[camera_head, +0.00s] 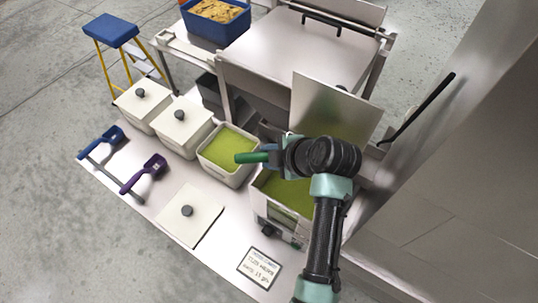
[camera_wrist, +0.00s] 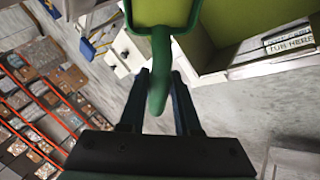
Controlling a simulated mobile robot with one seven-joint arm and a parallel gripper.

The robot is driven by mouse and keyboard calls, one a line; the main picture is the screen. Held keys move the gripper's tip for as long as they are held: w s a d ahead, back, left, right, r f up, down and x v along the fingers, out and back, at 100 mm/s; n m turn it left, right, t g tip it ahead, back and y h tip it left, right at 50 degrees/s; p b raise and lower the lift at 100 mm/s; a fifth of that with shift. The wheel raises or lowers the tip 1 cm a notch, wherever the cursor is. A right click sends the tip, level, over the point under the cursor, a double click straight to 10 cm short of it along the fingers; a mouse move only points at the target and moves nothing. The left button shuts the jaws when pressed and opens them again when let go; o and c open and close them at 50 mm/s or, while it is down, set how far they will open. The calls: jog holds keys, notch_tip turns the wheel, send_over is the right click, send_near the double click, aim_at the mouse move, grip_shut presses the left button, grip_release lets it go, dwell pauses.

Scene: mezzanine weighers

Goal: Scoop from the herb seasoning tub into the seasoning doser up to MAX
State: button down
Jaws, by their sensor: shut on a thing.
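My gripper (camera_head: 278,155) is shut on the handle of a green scoop (camera_head: 250,157); the handle (camera_wrist: 160,75) shows between the fingers in the wrist view. The scoop's bowl (camera_wrist: 160,12) shows green at the top edge there. How full it is, I cannot tell. In the head view the scoop is above the gap between the open herb tub (camera_head: 207,165) and the doser (camera_head: 262,208). The white tub holds green seasoning (camera_head: 229,146). The doser, to its right, also has green inside (camera_head: 290,192); my arm partly hides it, and its MAX mark is unreadable.
Two lidded white tubs (camera_head: 142,102) stand left of the open one. A blue scoop (camera_head: 112,135) and a purple scoop (camera_head: 154,166) lie at the left. A loose lid (camera_head: 185,222) and a card (camera_head: 260,268) lie in front. A raised metal panel (camera_head: 330,105) stands behind the doser.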

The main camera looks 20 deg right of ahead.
jog(key=shift+s+a+f+n+t+b, duration=0.15)
jog(key=shift+s+t+b, duration=0.1)
jog(key=shift+t+b, duration=0.6)
jog(key=shift+s+d+f+n+t+b, duration=0.15)
jog(key=shift+t+b, duration=0.3)
jog(key=shift+b, duration=0.75)
jog(key=shift+s+a+r, duration=0.1)
jog(key=t+b, duration=0.1)
jog(key=b, duration=0.2)
jog(key=shift+s, duration=0.15)
jog(key=t+b, duration=0.1)
jog(key=b, duration=0.4)
jog(key=s+n+t+b, duration=0.1)
jog(key=t+b, duration=0.1)
jog(key=b, duration=0.3)
jog(key=t+b, duration=0.1)
jog(key=b, duration=0.4)
jog(key=shift+s+a+f+n+t, duration=0.2)
jog(key=shift+n+t, duration=0.1)
jog(key=shift+t, duration=0.1)
